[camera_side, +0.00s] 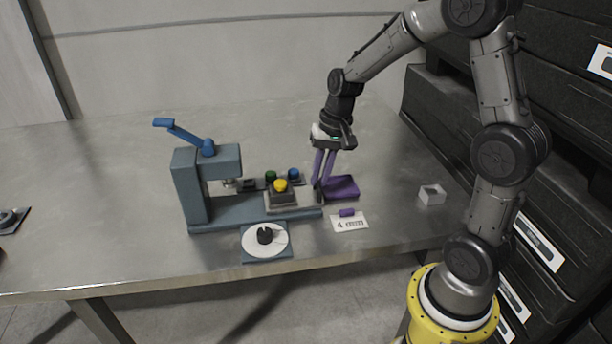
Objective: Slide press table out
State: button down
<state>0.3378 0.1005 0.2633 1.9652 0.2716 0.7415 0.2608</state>
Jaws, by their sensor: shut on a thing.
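The press (190,190) is a blue-grey frame with a blue lever (180,131), standing on a long base that runs right. The press table (282,200) is a grey block on this base, to the right of the press head and clear of it. A yellow round piece (281,185) sits on it. My gripper (319,188) points down at the right end of the base, its purple fingers shut on a small dark upright handle there. The fingers partly hide the handle, and its link to the table is hard to make out.
Green (271,175) and blue (293,174) round pieces stand behind the press table. A purple tray (342,187) lies right of my gripper. A dial (265,238), a "4 mm" card (349,221) and a white block (431,195) lie nearby. The table's left is mostly clear.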

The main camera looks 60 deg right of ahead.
jog(key=shift+s+d, duration=0.1)
jog(key=shift+d, duration=0.1)
jog(key=c, duration=1.1)
grip_release()
jog(key=shift+o, duration=1.1)
jog(key=shift+r, duration=0.15)
notch_tip(320, 180, up, 13)
jog(key=s+d, duration=0.1)
jog(key=s, duration=0.1)
jog(key=shift+d+r, duration=0.2)
jog(key=shift+d, duration=0.2)
